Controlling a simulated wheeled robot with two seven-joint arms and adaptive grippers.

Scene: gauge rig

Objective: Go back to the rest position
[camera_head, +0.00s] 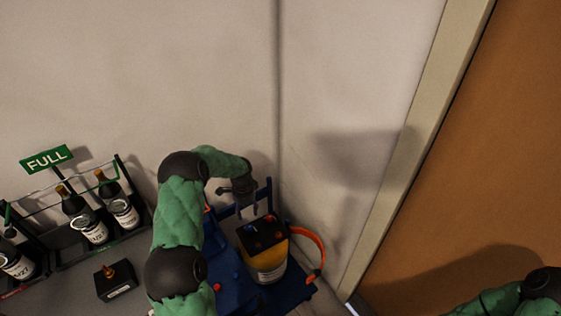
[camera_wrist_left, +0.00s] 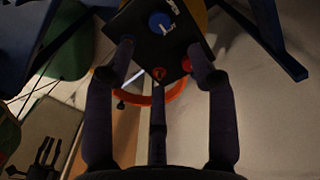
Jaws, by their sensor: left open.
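My left gripper (camera_head: 247,205) is over the black-topped gauge unit (camera_head: 262,232) on the blue rig. Its fingers point down, and in the left wrist view they are spread apart (camera_wrist_left: 160,75) with nothing held between them. The unit's black top plate (camera_wrist_left: 180,35) with a blue knob (camera_wrist_left: 160,22) and a red knob (camera_wrist_left: 187,64) shows beyond the fingertips. I cannot tell whether the fingertips touch it. My right arm shows only as a green and black link at the lower right of the head view; its gripper is out of frame.
An orange curved strap (camera_head: 318,250) is right of the unit. Walls and a brown door (camera_head: 480,160) lie behind.

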